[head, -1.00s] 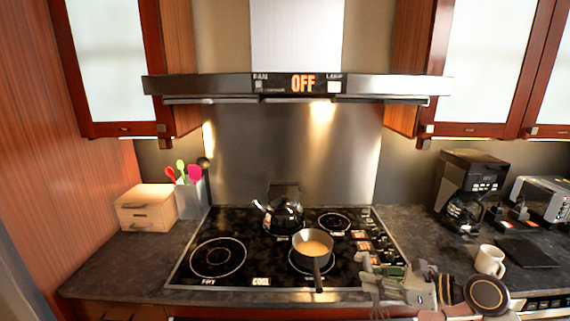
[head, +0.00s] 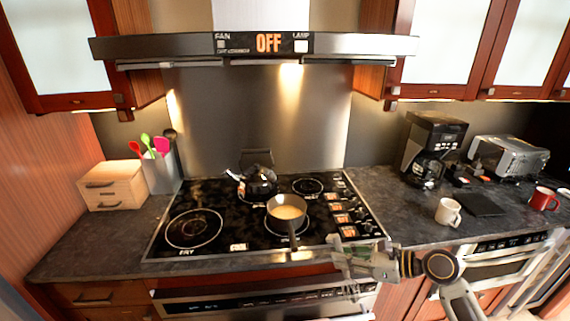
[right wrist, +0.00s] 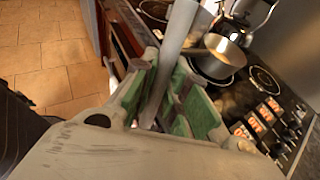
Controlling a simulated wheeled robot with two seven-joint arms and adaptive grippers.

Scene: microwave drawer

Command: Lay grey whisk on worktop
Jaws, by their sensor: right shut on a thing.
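My right gripper (head: 345,256) is at the front edge of the cooktop, near its right corner, in the head view. In the right wrist view its green-padded fingers (right wrist: 170,92) are shut on a long grey piece, the grey whisk (right wrist: 181,34), which sticks out beyond the fingertips. In the head view the whisk is hard to make out against the gripper and oven front. The dark stone worktop (head: 408,212) runs along both sides of the cooktop. My left gripper is not in view.
A saucepan (head: 287,210) and black kettle (head: 258,182) stand on the cooktop (head: 215,205). A white mug (head: 448,212), dark mat (head: 484,204), coffee maker (head: 430,150), toaster (head: 508,157) and red mug (head: 543,199) are at right. The left front worktop (head: 95,240) is clear.

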